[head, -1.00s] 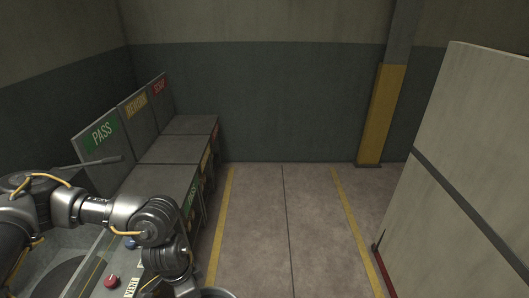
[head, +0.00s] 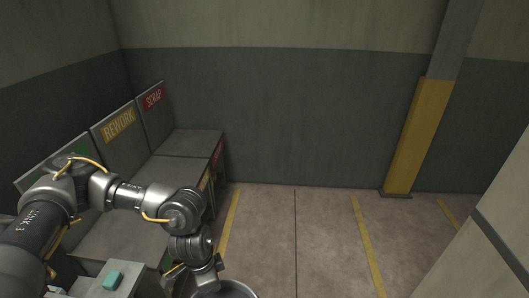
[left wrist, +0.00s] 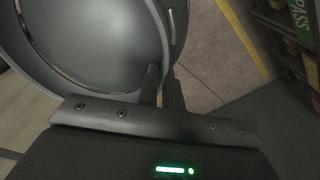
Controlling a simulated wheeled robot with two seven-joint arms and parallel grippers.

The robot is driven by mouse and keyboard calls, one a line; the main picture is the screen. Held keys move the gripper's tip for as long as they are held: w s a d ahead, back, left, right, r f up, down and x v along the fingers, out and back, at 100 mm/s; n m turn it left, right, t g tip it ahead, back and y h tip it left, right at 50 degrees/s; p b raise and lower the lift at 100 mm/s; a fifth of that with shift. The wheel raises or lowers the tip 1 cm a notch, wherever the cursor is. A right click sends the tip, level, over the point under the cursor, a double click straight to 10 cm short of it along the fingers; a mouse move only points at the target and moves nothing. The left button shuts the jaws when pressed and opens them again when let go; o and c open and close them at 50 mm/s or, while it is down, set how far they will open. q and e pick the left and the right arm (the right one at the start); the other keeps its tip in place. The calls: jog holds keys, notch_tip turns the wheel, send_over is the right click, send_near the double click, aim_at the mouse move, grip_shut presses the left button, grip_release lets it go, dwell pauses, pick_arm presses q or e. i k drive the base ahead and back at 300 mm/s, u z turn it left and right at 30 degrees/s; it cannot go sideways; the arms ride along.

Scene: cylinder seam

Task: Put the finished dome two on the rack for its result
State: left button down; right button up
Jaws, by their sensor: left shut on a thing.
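My left gripper (left wrist: 163,88) is shut on the rim of a smooth grey metal dome (left wrist: 90,38), which fills the upper left of the left wrist view. In the head view only the curved rim of the dome (head: 238,289) shows at the bottom edge, next to my left wrist. The rack (head: 182,144) stands along the left wall, with a yellow REWORK sign (head: 118,124) and a red SCRAP sign (head: 153,97) at the back of its bays. My left arm hides most of the green PASS sign. My right gripper is out of view.
A teal block on a grey box (head: 112,281) is at the lower left. Clear floor (head: 285,240) with yellow lines lies right of the rack. A yellow-based pillar (head: 418,135) stands at the back, and a pale panel (head: 470,250) is at the right.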

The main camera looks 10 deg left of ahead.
aim_at(173, 174)
jog(key=u, duration=0.1)
jog(key=i, duration=1.3)
jog(key=u, duration=0.45)
jog(key=i, duration=1.35)
jog(key=u, duration=0.55)
jog(key=i, duration=0.95)
jog(key=u, duration=0.3)
